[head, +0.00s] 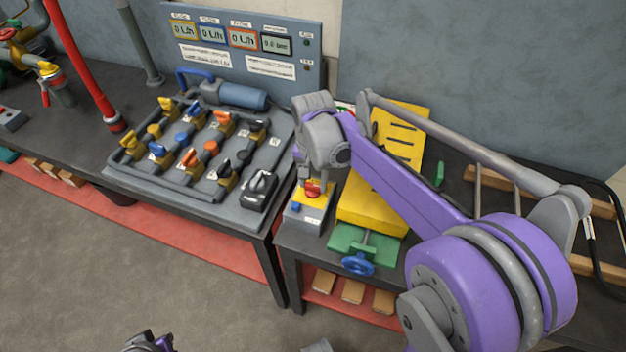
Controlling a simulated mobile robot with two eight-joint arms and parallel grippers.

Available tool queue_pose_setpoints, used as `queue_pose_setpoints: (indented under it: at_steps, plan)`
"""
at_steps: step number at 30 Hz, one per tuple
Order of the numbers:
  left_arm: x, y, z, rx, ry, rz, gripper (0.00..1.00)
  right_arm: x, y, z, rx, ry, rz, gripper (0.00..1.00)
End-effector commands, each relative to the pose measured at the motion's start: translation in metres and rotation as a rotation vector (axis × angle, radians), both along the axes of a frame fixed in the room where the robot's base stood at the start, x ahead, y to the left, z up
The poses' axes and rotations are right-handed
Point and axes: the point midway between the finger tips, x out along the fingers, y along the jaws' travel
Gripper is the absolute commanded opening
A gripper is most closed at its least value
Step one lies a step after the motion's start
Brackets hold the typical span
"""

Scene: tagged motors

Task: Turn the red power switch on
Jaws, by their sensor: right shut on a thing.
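The red power switch (313,190) is a red knob on the yellow top of a small grey box (303,217) at the front left corner of the right-hand table. My right gripper (313,182) reaches down onto it from above, its fingers shut on the knob. The fingers hide part of the knob, and its turn angle cannot be read. A blue button (295,207) sits beside it on the box. Of my left arm, only a small purple part shows at the bottom edge; its gripper is not visible.
A yellow slotted plate (398,130) and a green vise (366,243) with a blue handwheel (357,264) stand close right of the box. Left is a grey valve board (150,183) with several coloured valves, below a display panel (240,40). A gap separates the tables.

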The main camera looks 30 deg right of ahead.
Motion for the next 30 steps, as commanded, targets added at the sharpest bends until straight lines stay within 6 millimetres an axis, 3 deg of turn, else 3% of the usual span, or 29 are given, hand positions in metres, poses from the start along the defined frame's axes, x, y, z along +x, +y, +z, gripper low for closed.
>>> queue_pose_setpoints:
  at_steps: [20, 21, 25, 30]
  plan:
    - [0.0001, 0.0000, 0.0006, 0.000, 0.000, 0.000, 0.00, 0.0004, -0.0004, 0.0006, -0.001, -0.001, -0.061, 0.00]
    - [0.0001, 0.0000, 0.0006, 0.000, 0.000, 0.000, 0.00, 0.0004, -0.0004, 0.0006, -0.001, -0.001, -0.061, 0.58]
    - [0.0001, 0.0000, 0.0006, 0.000, 0.000, 0.000, 0.00, 0.0003, -0.0003, 0.0004, -0.001, -0.001, -0.060, 0.81]
    - [0.0001, 0.0000, 0.0005, 0.000, 0.000, 0.000, 0.00, 0.0001, -0.0001, 0.0002, -0.001, -0.001, -0.059, 0.82]
